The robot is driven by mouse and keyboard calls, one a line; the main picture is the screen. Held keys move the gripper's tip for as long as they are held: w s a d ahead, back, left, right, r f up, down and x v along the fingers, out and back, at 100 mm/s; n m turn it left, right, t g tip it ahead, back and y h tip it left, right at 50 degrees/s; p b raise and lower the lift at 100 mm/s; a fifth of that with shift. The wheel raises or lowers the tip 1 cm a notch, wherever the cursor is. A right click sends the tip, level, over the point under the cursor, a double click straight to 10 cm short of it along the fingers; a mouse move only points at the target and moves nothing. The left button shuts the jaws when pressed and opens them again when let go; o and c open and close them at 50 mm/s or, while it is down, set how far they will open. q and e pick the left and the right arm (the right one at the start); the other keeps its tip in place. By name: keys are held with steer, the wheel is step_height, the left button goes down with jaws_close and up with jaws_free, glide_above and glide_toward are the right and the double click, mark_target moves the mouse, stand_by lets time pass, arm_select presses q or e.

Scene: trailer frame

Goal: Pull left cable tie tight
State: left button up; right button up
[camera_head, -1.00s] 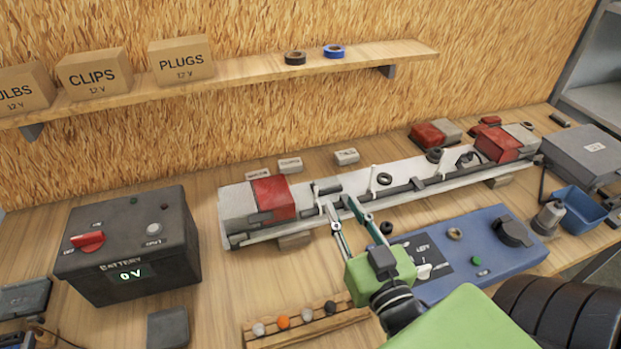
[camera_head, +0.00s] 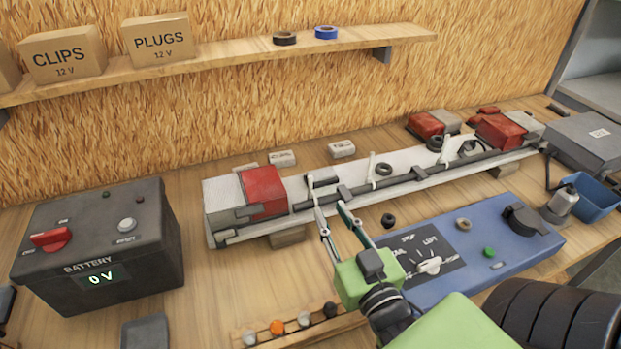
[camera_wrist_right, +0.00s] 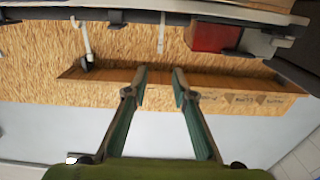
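A white trailer light bar (camera_head: 408,166) lies across the bench, a dark cable running along it. The left cable tie, thin and white (camera_head: 309,186), stands up from the bar right of the left red lamp (camera_head: 262,190). It also shows in the right wrist view (camera_wrist_right: 162,34), ahead of the fingers and roughly in line with their gap. Another white tie (camera_head: 371,168) stands farther right on the bar (camera_wrist_right: 87,42). My right gripper (camera_head: 331,208) is open and empty, its fingertips at the bar's front edge close to the left tie (camera_wrist_right: 160,70). My left gripper is out of view.
A battery box (camera_head: 100,248) reading 0 V stands at left. A blue switch panel (camera_head: 470,255) lies right of my right gripper. A wooden strip with several small knobs (camera_head: 262,337) is in front. A shelf (camera_head: 235,55) runs above the bench.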

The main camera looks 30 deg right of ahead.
mark_target(311, 178)
steer(key=p+x, duration=0.3)
steer(key=x, duration=0.9)
steer(key=shift+w+d+f, duration=0.1)
steer(key=shift+w+d, duration=0.05)
steer(key=shift+w, duration=0.2)
jaws_close()
